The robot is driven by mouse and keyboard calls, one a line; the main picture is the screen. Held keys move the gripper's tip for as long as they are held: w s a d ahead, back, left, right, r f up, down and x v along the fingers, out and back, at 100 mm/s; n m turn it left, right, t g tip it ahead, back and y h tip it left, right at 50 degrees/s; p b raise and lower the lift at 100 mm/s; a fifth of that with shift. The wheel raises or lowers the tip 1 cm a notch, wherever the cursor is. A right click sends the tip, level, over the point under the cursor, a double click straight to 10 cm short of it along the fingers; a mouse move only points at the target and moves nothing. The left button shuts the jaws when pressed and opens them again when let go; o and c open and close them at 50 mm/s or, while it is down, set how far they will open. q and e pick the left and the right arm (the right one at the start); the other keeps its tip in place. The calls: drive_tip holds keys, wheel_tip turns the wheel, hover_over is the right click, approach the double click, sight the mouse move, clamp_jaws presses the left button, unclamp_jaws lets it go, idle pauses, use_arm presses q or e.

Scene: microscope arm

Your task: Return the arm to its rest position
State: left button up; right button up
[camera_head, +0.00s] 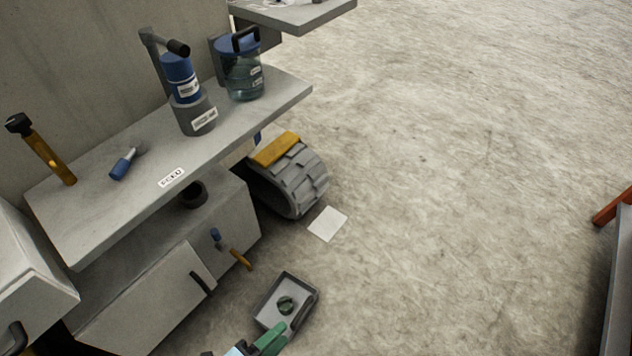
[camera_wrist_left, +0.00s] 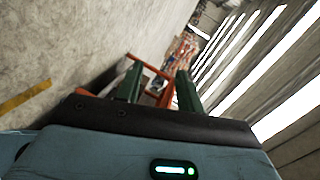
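My left gripper (camera_head: 271,338) shows at the bottom edge of the head view, with green fingers and a light blue body partly cut off by the frame. In the left wrist view its two green fingers (camera_wrist_left: 158,88) stand apart with nothing held between them. Behind them is an orange-red frame (camera_wrist_left: 150,70), apart from the fingers as far as I can tell. My right gripper is not in view. No microscope arm can be made out in either view.
A grey bench (camera_head: 235,125) holds a hammer (camera_head: 45,150), a blue-capped jar (camera_head: 243,75) and a blue cylinder (camera_head: 183,85). A grey tray (camera_head: 268,312) is on the floor close to my left gripper. Floor on the right is mostly clear.

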use_arm(q)
drive_tip(key=s+a+r+n+g+y+p, duration=0.2)
drive_tip(key=s+a+r+n+y+p, duration=0.6)
drive_tip(key=n, duration=1.3)
drive_tip(key=s+a+r+p, duration=0.4)
drive_tip(key=s+p, duration=0.1)
drive_tip(key=s, duration=0.1)
drive_tip(key=shift+s+n+p, duration=0.2)
drive_tip(key=shift+n+p, duration=0.1)
drive_tip(key=shift+n, duration=0.1)
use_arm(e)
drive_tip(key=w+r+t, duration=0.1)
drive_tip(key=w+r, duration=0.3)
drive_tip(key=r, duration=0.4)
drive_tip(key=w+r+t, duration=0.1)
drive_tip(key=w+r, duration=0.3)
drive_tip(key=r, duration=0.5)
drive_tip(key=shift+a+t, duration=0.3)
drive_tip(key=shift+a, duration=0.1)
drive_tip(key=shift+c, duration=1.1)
use_arm(q)
drive_tip(key=shift+w, duration=0.1)
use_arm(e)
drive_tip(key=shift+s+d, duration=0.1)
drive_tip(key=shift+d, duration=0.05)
